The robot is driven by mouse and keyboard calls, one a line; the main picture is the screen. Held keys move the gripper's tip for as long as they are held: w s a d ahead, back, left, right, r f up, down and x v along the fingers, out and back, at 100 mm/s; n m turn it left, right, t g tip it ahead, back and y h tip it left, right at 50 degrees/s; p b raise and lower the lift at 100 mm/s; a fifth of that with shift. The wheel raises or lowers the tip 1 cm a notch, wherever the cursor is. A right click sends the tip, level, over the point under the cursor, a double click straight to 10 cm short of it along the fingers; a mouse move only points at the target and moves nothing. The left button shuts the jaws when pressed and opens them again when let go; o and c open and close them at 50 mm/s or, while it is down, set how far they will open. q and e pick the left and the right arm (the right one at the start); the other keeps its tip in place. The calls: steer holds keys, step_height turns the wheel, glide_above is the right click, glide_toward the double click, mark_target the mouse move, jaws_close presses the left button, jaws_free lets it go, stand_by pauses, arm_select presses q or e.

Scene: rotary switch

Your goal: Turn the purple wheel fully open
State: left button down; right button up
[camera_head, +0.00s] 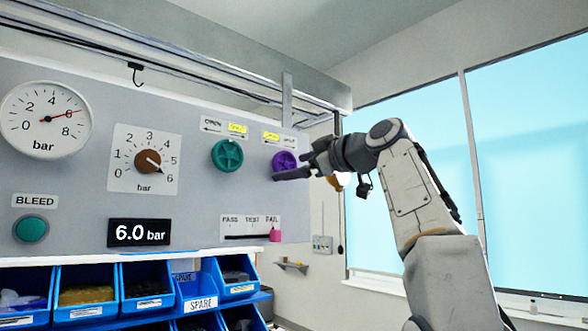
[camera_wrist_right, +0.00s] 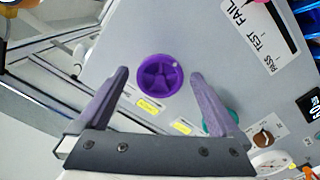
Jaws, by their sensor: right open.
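The purple wheel (camera_head: 284,161) is mounted on the grey panel, right of the green wheel (camera_head: 227,155), in the head view. Above it are a yellow label and a white label with arrows. My right gripper (camera_head: 293,160) is in front of the purple wheel and partly covers its right side. In the right wrist view the purple wheel (camera_wrist_right: 159,75) appears between and beyond the two fingertips of my open right gripper (camera_wrist_right: 158,74). The jaws are empty, and I cannot tell how far the fingertips are from the wheel. My left gripper is not in view.
The panel also carries a round gauge (camera_head: 46,119), a brown knob (camera_head: 148,161), a 6.0 bar display (camera_head: 139,232), a teal button (camera_head: 31,229) and a pink slider (camera_head: 275,235). Blue bins (camera_head: 86,292) stand below. A rail (camera_head: 180,60) runs above the panel.

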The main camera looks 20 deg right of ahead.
steer(key=b+v, duration=0.2)
steer(key=v, duration=0.7)
steer(key=shift+s+b, duration=0.25)
steer(key=shift+b, duration=0.05)
steer(key=shift+d, duration=0.15)
